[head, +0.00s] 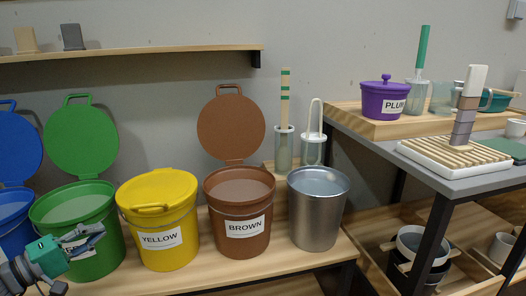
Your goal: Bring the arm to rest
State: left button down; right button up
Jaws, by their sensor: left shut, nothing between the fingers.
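My left gripper (92,236) comes in at the lower left, in front of the green bucket (98,262). Its fingers are shut with nothing between them. The green bucket stands with its lid raised and grey glaze inside. I cannot tell whether the gripper touches the bucket. My right gripper is not in the head view.
A blue bucket (14,236), a closed yellow bucket (158,240), an open brown bucket (239,240) and a metal pail (316,225) line the low wooden bench (220,268). A grey table (455,182) at right bears a purple PLUM pot (378,104) and a slatted rack (455,152).

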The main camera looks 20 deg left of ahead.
pick_arm(q)
jog(key=d+f+m+g+h, duration=0.1)
jog(key=d+f+m+g, duration=0.2)
jog(key=d+f+g, duration=0.5)
jog(key=d+f+m+g, duration=0.3)
jog(key=d+f, duration=0.2)
jog(key=d, duration=0.8)
jog(key=s+f+m+g+y, duration=0.35)
jog(key=s+f, duration=0.35)
jog(key=s, duration=0.3)
jog(key=s+f+m+g+y, duration=0.2)
jog(key=s+f+m+y, duration=0.2)
jog(key=s+f, duration=0.45)
notch_tip(320, 180, up, 20)
jog(key=s+p, duration=0.1)
jog(key=p, duration=1.7)
jog(key=shift+s+d, duration=0.2)
jog(key=shift+d, duration=0.25)
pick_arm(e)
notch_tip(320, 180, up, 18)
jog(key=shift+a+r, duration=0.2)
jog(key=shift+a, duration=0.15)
